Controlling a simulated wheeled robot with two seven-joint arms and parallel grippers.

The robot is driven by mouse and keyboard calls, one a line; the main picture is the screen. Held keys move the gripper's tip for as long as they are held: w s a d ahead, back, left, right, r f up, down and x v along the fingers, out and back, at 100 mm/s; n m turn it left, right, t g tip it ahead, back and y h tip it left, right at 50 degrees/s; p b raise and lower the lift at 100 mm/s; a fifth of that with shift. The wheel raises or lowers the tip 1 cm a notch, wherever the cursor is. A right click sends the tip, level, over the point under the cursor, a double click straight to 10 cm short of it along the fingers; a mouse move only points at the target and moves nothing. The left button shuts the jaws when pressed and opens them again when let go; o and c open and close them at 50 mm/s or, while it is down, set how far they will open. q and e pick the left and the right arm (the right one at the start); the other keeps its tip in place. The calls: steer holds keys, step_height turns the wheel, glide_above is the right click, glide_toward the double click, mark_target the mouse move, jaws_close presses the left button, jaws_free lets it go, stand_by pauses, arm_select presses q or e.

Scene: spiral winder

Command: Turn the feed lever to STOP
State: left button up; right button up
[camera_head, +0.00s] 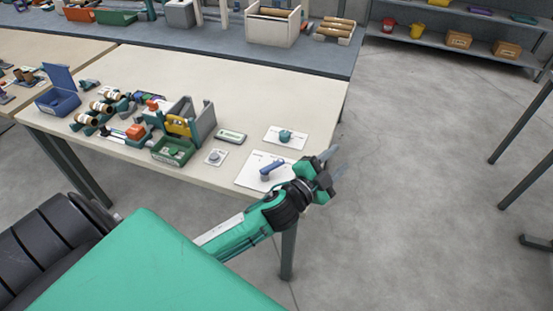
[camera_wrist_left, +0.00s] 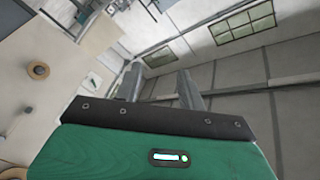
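A blue lever (camera_head: 272,167) sits on a white plate (camera_head: 249,181) near the table's front right corner; it looks like the feed lever. Its handle points up and to the right. The plate's markings are too small to read. My left gripper (camera_head: 335,163) is just right of the plate, past the table's right edge, pointing away to the right. Its two fingers are apart with nothing between them. In the left wrist view the fingers (camera_wrist_left: 160,85) are also apart and empty. My right gripper is not in view.
A teal knob (camera_head: 285,136) on a white plate stands behind the lever. A small round dial (camera_head: 215,157) and a flat green-edged device (camera_head: 230,136) lie to the left. The winder (camera_head: 184,126) and a blue box (camera_head: 58,98) stand farther left. The table's back right is clear.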

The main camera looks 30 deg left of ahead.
arm_select(q)
steer(key=w+d+r+m+g+h, duration=0.1)
steer(key=d+r+m+h, duration=0.45)
steer(key=m+h, duration=0.3)
steer(key=m+g+y, duration=1.3)
steer(key=m+g, duration=0.5)
steer(key=m, duration=0.1)
glide_toward(276, 163)
step_height(276, 163, down, 7)
steer(key=p, duration=0.3)
steer(key=shift+s+a+r, duration=0.1)
steer(key=shift+f, duration=0.8)
steer(key=shift+m, duration=0.25)
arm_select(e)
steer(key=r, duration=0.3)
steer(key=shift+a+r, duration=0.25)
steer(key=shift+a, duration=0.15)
